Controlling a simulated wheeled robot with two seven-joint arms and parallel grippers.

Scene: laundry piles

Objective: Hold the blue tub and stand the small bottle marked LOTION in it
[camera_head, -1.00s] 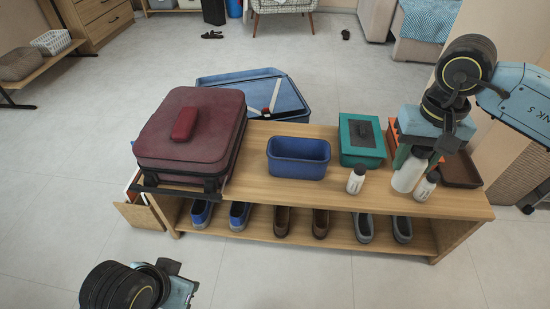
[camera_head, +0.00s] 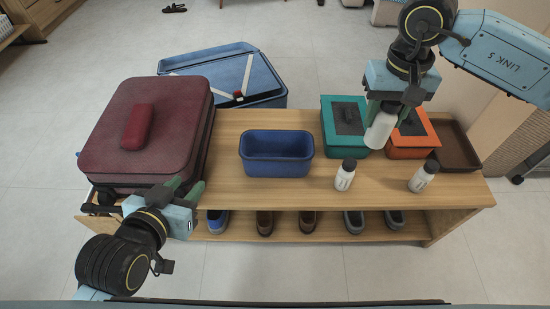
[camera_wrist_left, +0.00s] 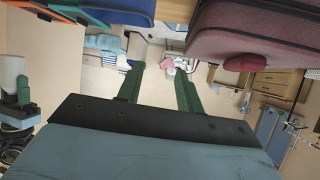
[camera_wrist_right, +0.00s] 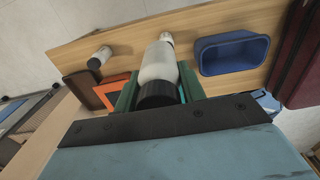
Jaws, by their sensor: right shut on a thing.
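The blue tub (camera_head: 277,165) stands empty on the bench, left of centre; the right wrist view shows it too (camera_wrist_right: 232,53). My right gripper (camera_head: 388,112) is shut on a larger white bottle (camera_head: 380,130), held in the air above the teal and orange boxes. Its black cap (camera_wrist_right: 157,94) is nearest the right wrist camera. Two small white bottles with black caps stand on the bench: one right of the tub (camera_head: 345,176), one further right (camera_head: 422,177). I cannot read the labels. My left gripper (camera_head: 184,187) is open and empty, at the bench's front edge near the suitcase.
A maroon suitcase (camera_head: 140,140) lies on the bench (camera_head: 225,150) at the left. A teal box (camera_head: 333,105), an orange box (camera_head: 427,143) and a brown tray (camera_head: 459,150) stand at the back right. Shoes sit on the lower shelf.

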